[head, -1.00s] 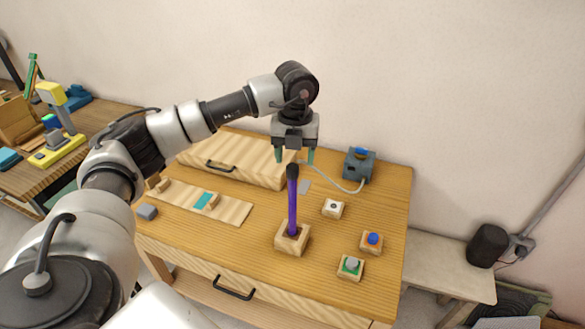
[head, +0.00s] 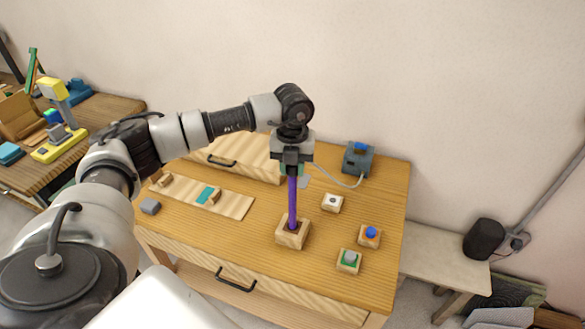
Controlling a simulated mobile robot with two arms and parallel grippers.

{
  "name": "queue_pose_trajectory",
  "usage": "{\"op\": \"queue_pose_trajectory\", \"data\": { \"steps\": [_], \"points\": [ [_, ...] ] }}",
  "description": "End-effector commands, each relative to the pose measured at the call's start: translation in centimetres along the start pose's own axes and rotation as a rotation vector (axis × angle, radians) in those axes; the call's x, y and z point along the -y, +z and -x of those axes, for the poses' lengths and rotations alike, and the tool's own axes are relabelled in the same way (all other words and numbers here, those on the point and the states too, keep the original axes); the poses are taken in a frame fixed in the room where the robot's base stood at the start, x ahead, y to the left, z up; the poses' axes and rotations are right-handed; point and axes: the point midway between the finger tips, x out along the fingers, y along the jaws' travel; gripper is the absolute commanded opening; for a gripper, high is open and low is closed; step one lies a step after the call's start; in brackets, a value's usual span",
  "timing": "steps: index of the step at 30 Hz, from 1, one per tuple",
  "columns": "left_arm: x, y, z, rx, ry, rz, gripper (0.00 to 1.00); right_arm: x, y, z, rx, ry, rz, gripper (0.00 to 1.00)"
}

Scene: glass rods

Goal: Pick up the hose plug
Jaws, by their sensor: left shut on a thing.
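A purple rod (head: 292,203) stands upright in a square wooden block (head: 293,236) on the table. My left gripper (head: 292,171) points down and is shut around the rod's black plug-like top, which its fingers now mostly hide. I cannot tell for certain that this black top is the hose plug. A pale hose (head: 345,183) runs from a blue-grey box (head: 358,160) at the back right towards the gripper. The hose's far end is hidden behind the gripper. My right gripper is not in view.
Small wooden blocks with a white top (head: 332,203), a blue button (head: 370,235) and a green-and-grey button (head: 347,261) stand right of the rod. A slatted wooden case (head: 245,154) and a long board (head: 232,207) lie left.

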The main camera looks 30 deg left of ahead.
Motion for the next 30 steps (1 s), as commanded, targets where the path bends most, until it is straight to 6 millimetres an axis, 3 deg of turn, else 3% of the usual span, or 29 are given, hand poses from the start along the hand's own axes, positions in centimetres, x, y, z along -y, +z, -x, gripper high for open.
{"op": "queue_pose_trajectory", "data": {
  "steps": [10, 16, 30],
  "points": [
    [0.0, 0.1, 0.8, 0.003, -0.002, 0.0, 0.07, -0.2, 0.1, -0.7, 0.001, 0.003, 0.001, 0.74],
    [0.1, 0.1, 3.8, 0.006, -0.005, 0.0, 0.07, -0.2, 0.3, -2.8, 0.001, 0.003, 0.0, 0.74],
    [7.3, -6.6, 9.7, 0.004, -0.002, -0.005, 0.07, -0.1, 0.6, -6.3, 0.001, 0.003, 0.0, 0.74]
  ]
}}
